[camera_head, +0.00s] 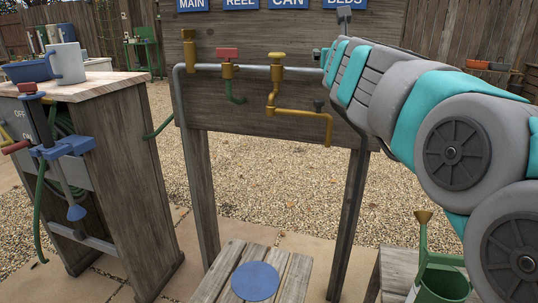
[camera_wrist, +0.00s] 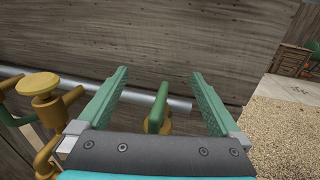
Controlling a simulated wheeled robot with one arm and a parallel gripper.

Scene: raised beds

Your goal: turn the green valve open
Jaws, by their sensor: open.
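The green valve handle (camera_wrist: 158,108) shows in the wrist view as a narrow green lever, in front of a grey pipe (camera_wrist: 178,103) along the wooden board. My gripper (camera_wrist: 160,98) is open, with one green jaw on each side of the handle. In the head view my arm hides the green valve, and my gripper shows only as a small teal bit at the pipe's right end (camera_head: 318,70).
A yellow valve (camera_wrist: 38,85) stands close left of my gripper. In the head view, yellow (camera_head: 277,57) and red (camera_head: 227,53) valves sit on the same pipe. A bench with a blue disc (camera_head: 255,281) is below. A stand with a white mug (camera_head: 67,64) is left.

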